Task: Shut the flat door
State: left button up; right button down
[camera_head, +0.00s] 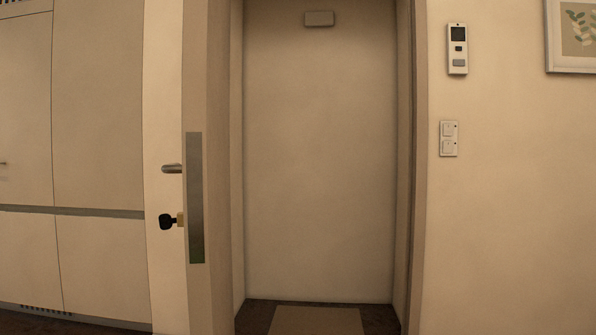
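The flat door (163,90) stands open on the left of the head view, seen almost edge-on. A long metal lock plate (196,198) runs down its edge. A lever handle (172,168) sticks out from the door face towards the left. A key with a black head (167,221) sits in the lock below the handle. The door frame (412,150) surrounds the open doorway to the right of the door, with a plain pale surface beyond it. Neither of my grippers is in view.
A mat (317,320) lies on the floor in the doorway. An intercom (457,49), switches (449,139) and a framed picture (574,36) are on the right wall. Nothing visible blocks the doorway.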

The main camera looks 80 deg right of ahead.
aim_at(206, 137)
jog(key=i+z, duration=0.1)
jog(key=z, duration=0.3)
jog(key=i+z, duration=0.1)
jog(key=z, duration=0.3)
jog(key=j+z, duration=0.1)
jog(key=z, duration=0.3)
jog(key=i+j+z, duration=0.15)
jog(key=z, duration=0.3)
jog(key=j+z, duration=0.1)
jog(key=z, duration=0.3)
jog(key=i+j+z, duration=0.2)
jog(key=j, duration=0.3)
jog(key=j+z, duration=0.25)
jog(key=j, duration=0.2)
jog(key=i+j+z, duration=0.2)
jog(key=j, duration=0.35)
jog(key=k+l, duration=0.05)
jog(key=k, duration=0.05)
